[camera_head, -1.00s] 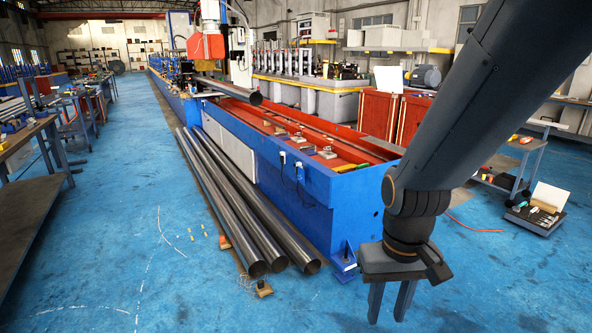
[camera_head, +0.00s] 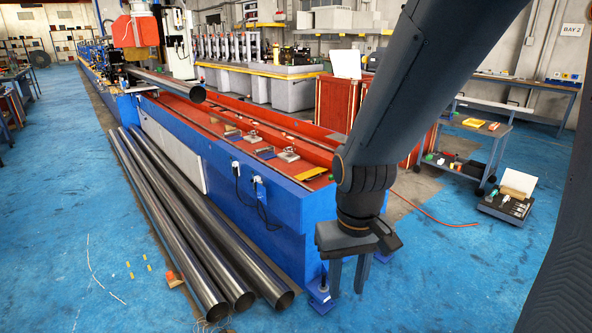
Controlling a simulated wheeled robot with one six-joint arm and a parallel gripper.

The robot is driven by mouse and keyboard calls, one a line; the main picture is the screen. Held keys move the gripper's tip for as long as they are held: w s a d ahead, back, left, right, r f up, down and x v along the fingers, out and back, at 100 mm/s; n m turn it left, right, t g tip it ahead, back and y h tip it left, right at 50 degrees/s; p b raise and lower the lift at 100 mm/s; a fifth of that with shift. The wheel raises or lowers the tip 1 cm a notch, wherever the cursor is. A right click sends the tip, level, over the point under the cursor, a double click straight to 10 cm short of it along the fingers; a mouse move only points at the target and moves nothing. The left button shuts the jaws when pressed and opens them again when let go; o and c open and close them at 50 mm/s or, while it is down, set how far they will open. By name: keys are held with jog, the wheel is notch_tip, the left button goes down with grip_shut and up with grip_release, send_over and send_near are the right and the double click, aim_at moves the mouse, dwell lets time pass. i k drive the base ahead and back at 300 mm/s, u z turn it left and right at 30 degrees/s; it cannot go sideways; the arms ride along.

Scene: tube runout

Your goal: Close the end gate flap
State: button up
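The long blue runout table (camera_head: 270,205) runs from the back left to the middle, with a red trough (camera_head: 225,120) on top. A yellow strip (camera_head: 312,173) lies across the trough near its near end. I cannot make out the end gate flap for certain; my arm covers part of the near end. My gripper (camera_head: 347,288) hangs pointing down in front of that near end. Its two fingers are apart with nothing between them.
Several long steel tubes (camera_head: 185,225) lie on the floor along the table's left side. A tube (camera_head: 165,84) rests above the trough. Red cabinets (camera_head: 340,105), a grey cart (camera_head: 470,140) and a tray (camera_head: 505,205) stand to the right. Blue floor is open at the left.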

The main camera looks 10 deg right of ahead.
aim_at(305, 176)
jog(key=z, duration=1.55)
jog(key=i, duration=0.85)
jog(key=u, duration=1.1)
jog(key=i, duration=0.3)
jog(key=z, duration=0.9)
jog(key=i, duration=0.7)
jog(key=z, duration=0.4)
jog(key=i, duration=0.75)
jog(key=u, duration=0.85)
jog(key=i, duration=0.7)
jog(key=u, duration=0.75)
